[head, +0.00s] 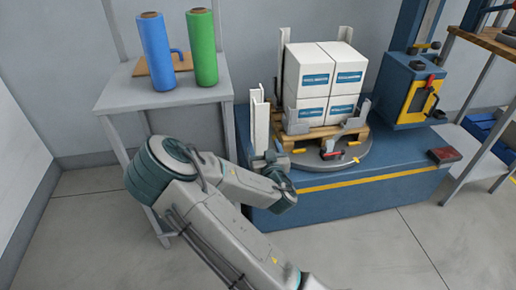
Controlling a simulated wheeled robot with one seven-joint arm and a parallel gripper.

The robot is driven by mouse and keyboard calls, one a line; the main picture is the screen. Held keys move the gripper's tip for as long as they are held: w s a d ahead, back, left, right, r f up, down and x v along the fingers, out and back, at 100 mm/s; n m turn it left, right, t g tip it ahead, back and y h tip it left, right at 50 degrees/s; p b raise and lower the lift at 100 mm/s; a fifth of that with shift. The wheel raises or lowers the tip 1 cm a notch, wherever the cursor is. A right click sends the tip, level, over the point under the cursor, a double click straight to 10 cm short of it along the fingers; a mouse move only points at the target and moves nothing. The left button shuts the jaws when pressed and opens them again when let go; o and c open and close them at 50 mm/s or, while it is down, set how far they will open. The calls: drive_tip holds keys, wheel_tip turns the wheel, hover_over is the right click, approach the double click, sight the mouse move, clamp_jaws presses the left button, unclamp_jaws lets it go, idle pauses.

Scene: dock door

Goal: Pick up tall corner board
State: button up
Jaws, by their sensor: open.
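A tall white corner board (260,122) stands upright at the left end of the blue platform, beside the loaded pallet. At least two upright pieces show there side by side, and I cannot tell whether they are separate boards. My gripper (268,158) is open, low in front of the boards' lower part. I cannot tell whether its fingers are around the board or only in front of it. The board's foot is hidden behind my gripper.
White boxes (325,75) stand on a wooden pallet (312,137) on a round turntable (335,160), with upright boards at their corners. A blue and yellow machine (408,92) stands right. A grey table (115,95) at left holds blue (156,52) and green (202,48) rolls.

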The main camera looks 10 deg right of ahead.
sight(262, 137)
drive_tip(key=w, duration=0.3)
drive_tip(key=shift+w, duration=0.2)
drive_tip(key=shift+c, duration=0.4)
drive_tip(key=c, duration=1)
drive_tip(key=shift+r, duration=0.1)
